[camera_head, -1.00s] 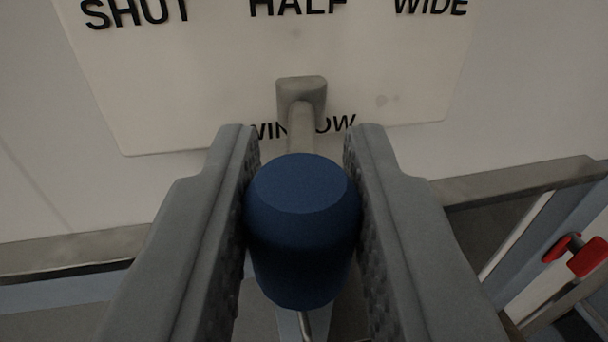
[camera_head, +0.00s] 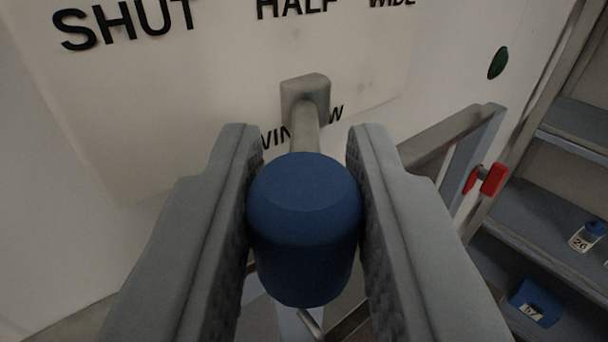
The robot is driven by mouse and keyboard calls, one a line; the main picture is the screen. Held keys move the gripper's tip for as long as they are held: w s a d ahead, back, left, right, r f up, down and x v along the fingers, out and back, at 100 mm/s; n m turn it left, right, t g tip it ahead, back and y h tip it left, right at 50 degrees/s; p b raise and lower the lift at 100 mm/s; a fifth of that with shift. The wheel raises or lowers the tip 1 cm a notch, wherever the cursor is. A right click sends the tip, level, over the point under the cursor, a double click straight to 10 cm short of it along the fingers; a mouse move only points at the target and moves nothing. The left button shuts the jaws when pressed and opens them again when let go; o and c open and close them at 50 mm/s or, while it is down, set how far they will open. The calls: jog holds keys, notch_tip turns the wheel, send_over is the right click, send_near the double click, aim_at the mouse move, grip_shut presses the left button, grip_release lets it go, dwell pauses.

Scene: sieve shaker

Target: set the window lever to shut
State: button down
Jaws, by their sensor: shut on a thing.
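The window lever has a blue knob (camera_head: 304,232) on a grey stem that runs to a grey pivot block (camera_head: 306,92) on a white plate (camera_head: 235,75). The plate has the words SHUT (camera_head: 125,22), HALF and a partly cut-off WIDE along its top, and WINDOW below, partly hidden by the lever. My gripper (camera_head: 304,205) is shut on the blue knob, one finger pressed on each side. The knob is nearest the camera, below the pivot block in the picture.
To the right is a metal frame with a red clamp or handle (camera_head: 494,180). Beyond it are shelves (camera_head: 540,195) with a small blue-capped jar (camera_head: 588,236) and a blue box (camera_head: 536,302). A dark green round spot (camera_head: 498,63) is on the wall. The wall left of the plate is bare.

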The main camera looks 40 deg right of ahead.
jog(key=shift+w+a+m+g+h, duration=0.15)
jog(key=shift+m+g+h, duration=0.25)
jog(key=shift+h, duration=0.1)
jog(key=c, duration=1.2)
grip_release()
jog(key=shift+a, duration=0.1)
jog(key=v, duration=1.7)
jog(key=shift+a, duration=0.1)
